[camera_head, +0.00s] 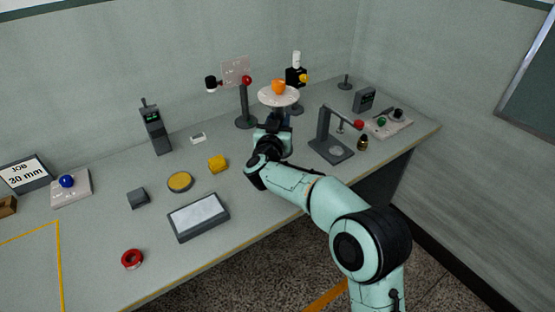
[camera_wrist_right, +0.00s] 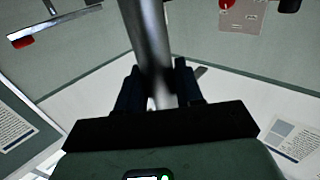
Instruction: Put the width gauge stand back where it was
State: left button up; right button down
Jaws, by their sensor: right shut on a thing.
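My right gripper (camera_head: 270,135) is at the back middle of the bench, shut on a grey metal post (camera_wrist_right: 148,45). The post runs up between the fingers in the right wrist view. In the head view a round pale disc (camera_head: 268,97) with an orange piece (camera_head: 279,87) on top shows just above the gripper. I take the post and disc to be the width gauge stand. Its lower part is hidden behind my gripper, so I cannot tell whether it touches the bench. My left gripper is not in view.
A dark post stand (camera_head: 243,107) with a plate is close at the left. A dark frame (camera_head: 324,128) with a red-tipped arm is close at the right. A black device (camera_head: 294,76) stands behind.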

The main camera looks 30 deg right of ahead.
pick_arm(q)
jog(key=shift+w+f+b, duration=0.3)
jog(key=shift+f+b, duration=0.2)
jog(key=shift+b, duration=0.05)
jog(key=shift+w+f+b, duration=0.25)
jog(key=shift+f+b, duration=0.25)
pick_arm(e)
notch_tip(320, 180, down, 12)
jog(key=shift+w+f, duration=0.1)
jog(key=shift+f, duration=0.15)
jog(key=c, duration=0.7)
grip_release()
jog(key=shift+f, duration=0.1)
jog(key=v, duration=1.2)
